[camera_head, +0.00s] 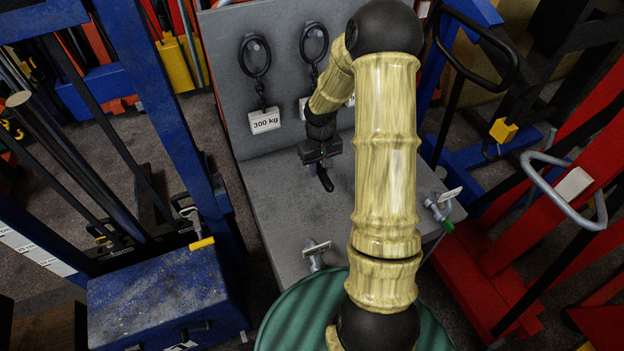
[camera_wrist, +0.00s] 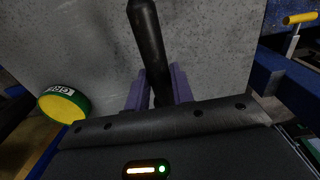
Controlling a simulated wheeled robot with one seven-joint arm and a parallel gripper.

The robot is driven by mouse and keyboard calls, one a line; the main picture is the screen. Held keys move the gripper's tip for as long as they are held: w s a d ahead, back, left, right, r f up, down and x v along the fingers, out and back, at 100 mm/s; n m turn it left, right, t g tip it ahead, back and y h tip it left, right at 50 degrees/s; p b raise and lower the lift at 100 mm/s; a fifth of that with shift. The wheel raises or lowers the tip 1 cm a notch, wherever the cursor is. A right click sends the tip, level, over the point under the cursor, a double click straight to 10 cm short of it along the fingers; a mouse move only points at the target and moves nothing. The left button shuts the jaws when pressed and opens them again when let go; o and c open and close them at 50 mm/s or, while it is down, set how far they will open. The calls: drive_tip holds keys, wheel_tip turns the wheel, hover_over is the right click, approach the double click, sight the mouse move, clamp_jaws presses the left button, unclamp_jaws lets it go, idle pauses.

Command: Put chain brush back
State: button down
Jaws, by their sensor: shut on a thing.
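My gripper (camera_head: 319,165) is over the grey bench top (camera_head: 285,220), in front of the upright grey panel. In the wrist view my gripper (camera_wrist: 158,92) has its purple fingers shut on a long black handle, which I take as the chain brush (camera_wrist: 147,40). The chain brush (camera_head: 325,180) also shows in the head view as a short dark handle below the gripper. Its bristles cannot be seen. I cannot tell whether it touches the bench top.
Chains hang on the grey panel (camera_head: 225,95), one above a "300 kg" label (camera_head: 264,121). Small metal fittings stand at the bench's front (camera_head: 315,254) and right (camera_head: 440,205). A yellow-green round tin (camera_wrist: 62,104) shows in the wrist view. Blue (camera_head: 165,300) and red (camera_head: 490,270) equipment flanks the bench.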

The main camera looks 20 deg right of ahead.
drive_tip(key=shift+f+p, duration=0.4)
drive_tip(key=shift+f, duration=2.2)
drive_tip(key=shift+w+f+p, duration=0.1)
drive_tip(key=shift+f+p, duration=0.4)
drive_tip(key=shift+f, duration=1.6)
drive_tip(key=c, duration=1.2)
unclamp_jaws()
drive_tip(key=shift+r, duration=0.15)
wheel_tip(320, 180, up, 12)
drive_tip(key=b, duration=0.2)
drive_tip(key=shift+b, duration=0.3)
